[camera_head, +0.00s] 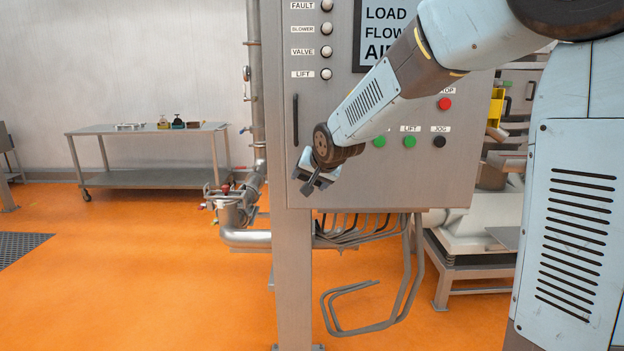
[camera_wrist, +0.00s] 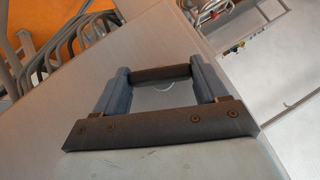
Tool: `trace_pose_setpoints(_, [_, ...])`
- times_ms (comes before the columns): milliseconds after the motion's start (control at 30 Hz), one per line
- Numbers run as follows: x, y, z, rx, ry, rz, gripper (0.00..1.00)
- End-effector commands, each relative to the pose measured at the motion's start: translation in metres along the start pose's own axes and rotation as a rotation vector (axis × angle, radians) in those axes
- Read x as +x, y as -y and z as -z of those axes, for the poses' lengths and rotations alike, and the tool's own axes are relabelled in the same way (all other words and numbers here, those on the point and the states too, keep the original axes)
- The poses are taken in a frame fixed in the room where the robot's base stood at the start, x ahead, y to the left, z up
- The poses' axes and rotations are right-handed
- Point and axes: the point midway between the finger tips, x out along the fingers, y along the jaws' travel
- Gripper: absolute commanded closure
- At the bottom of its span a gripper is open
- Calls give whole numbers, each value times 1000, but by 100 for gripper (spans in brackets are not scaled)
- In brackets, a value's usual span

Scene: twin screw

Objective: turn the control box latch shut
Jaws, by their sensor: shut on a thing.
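The grey control box (camera_head: 455,175) stands upright in the head view, with lamps, buttons and a sign on its front. My gripper (camera_head: 312,182) is at the lower left part of that front. In the wrist view its two blue-grey fingers stand apart at the ends of a dark bar (camera_wrist: 160,73), which I take to be the latch; the gripper is shut on it. A pale curved line shows on the box face just under the bar. In the head view the gripper hides the latch, so its turn angle cannot be told there.
A black vertical handle (camera_head: 295,121) is on the box's left edge, just above my gripper. Bent cables (camera_head: 365,300) hang below the box. Pipes with valves (camera_head: 235,205) stand to its left. A steel table (camera_head: 160,175) is farther back, with open orange floor around it.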

Motion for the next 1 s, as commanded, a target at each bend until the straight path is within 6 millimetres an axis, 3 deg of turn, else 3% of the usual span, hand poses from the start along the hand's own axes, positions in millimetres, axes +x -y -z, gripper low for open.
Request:
trace_pose_setpoints(200, [0, 0, 0, 1, 1, -1, 58])
trace_pose_setpoints(1000, [1, 3, -3, -115, 8, -111, 58])
